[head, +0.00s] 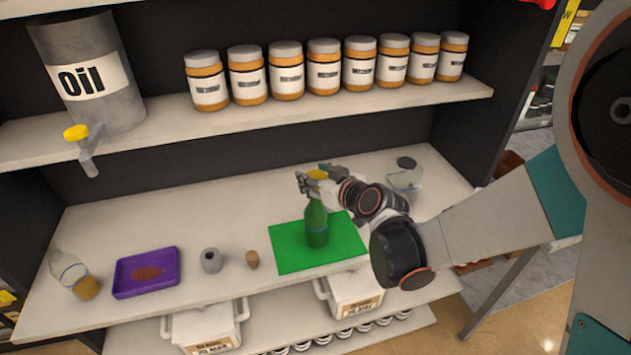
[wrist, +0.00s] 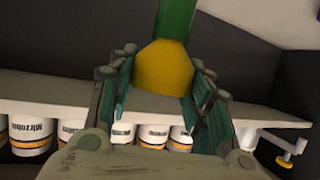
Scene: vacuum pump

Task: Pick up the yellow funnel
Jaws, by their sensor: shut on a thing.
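The yellow funnel (head: 317,174) is at the mouth of the green bottle (head: 316,222), which stands upright on a green mat (head: 285,252). My gripper (head: 312,183) reaches in from the right at the height of the bottle's top. In the wrist view the funnel (wrist: 165,68) lies between the two fingers of my gripper (wrist: 161,72), which are closed on its sides. The green bottle (wrist: 176,18) shows beyond the funnel, at the top of that picture. I cannot tell whether the funnel still touches the bottle.
An upper shelf holds a row of jars (head: 286,72) and an oil container (head: 85,75) with a yellow tap. Around the mat are a glass jar (head: 405,176), a brown cork (head: 252,260), a grey cylinder (head: 212,260), a purple tray (head: 174,262) and a flask (head: 72,272).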

